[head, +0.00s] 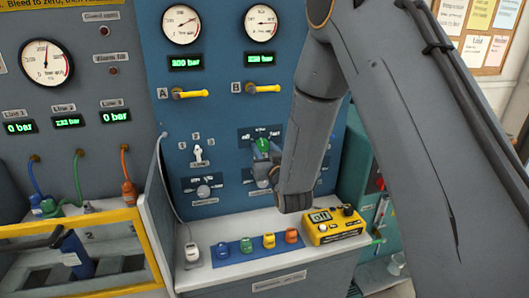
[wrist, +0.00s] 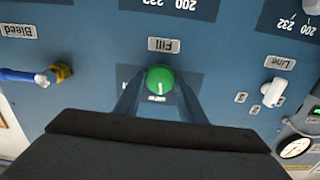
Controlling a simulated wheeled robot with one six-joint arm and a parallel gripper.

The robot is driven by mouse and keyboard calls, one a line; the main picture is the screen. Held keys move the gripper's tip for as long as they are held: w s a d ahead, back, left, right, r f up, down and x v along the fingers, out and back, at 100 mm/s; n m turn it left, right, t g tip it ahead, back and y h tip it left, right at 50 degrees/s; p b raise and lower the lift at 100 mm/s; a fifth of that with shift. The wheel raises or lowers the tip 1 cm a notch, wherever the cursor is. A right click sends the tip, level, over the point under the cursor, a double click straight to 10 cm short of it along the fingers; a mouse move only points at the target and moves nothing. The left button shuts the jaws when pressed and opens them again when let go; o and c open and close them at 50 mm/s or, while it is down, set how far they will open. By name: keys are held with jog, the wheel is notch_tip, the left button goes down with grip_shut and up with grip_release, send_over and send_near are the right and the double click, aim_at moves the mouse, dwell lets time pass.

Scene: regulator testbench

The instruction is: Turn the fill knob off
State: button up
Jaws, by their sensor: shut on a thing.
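The green fill knob (wrist: 160,79) is in the middle of the wrist view, with the label "Fill" (wrist: 172,45) upside down above it. A white mark on the knob points toward the bottom of the picture, where small white lettering is too small to read. My gripper (wrist: 160,84) has one finger on each side of the knob and is shut on it. In the head view the green knob (head: 263,144) shows on the blue panel, with my gripper (head: 264,152) at it. My arm hides part of the panel to the right.
Yellow levers A (head: 190,93) and B (head: 263,88) are above the knob. The white line selector (head: 198,153) is to its left. Below is a shelf with a blue mat (head: 233,250) of coloured fittings, a yellow meter (head: 335,226) and a white handheld device (head: 192,253).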

jog(key=n+b, duration=0.3)
jog(key=n, duration=0.2)
jog(key=shift+f+b, duration=0.1)
jog(key=shift+b, duration=0.2)
jog(key=shift+n+b, duration=1.2)
jog(key=shift+n, duration=1.2)
jog(key=o, duration=1)
jog(key=shift+o, duration=0.2)
jog(key=shift+s, duration=0.1)
jog(key=b+v, duration=0.2)
jog(key=v, duration=0.5)
jog(key=shift+s, duration=0.35)
jog(key=shift+d, duration=0.1)
